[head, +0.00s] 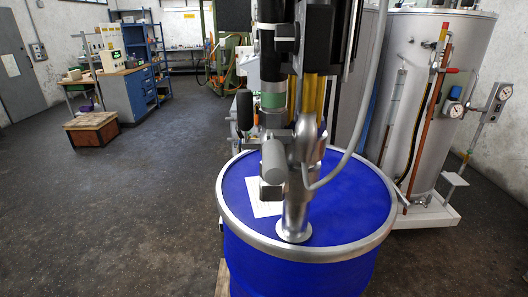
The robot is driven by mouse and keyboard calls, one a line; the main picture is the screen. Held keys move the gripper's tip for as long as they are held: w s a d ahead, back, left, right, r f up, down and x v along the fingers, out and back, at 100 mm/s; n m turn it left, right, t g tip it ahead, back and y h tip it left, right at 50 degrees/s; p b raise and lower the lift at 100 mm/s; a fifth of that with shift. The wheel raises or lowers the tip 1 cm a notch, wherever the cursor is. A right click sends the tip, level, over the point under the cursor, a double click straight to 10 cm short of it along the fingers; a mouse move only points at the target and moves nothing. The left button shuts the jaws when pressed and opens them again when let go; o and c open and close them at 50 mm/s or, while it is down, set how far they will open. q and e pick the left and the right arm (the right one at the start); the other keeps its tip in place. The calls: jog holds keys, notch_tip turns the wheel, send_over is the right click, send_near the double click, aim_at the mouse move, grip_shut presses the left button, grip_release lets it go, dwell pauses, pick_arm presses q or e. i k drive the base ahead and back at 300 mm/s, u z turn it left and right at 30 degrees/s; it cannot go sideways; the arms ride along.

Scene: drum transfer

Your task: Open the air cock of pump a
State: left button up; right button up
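A pump (297,205) stands upright in the lid of a blue drum (345,190). It has a silver tube at the bottom and a grey body with a short grey cylinder (273,155) at its front. Above these rises a dark upright section with a green band (273,100). A grey hose (358,140) curves up from the pump to the right. I see no label that names the pump. I cannot clearly pick out the air cock or tell its position. Neither of my grippers is in view.
A tall silver tank (463,70) with pipes and gauges stands at the right behind the drum. A wooden crate (92,129) sits on the floor at left, before a blue workbench (130,92). The dark floor left of the drum is clear.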

aim_at(275, 167)
jog(key=u, duration=0.55)
jog(key=k, duration=0.85)
jog(key=z, duration=0.55)
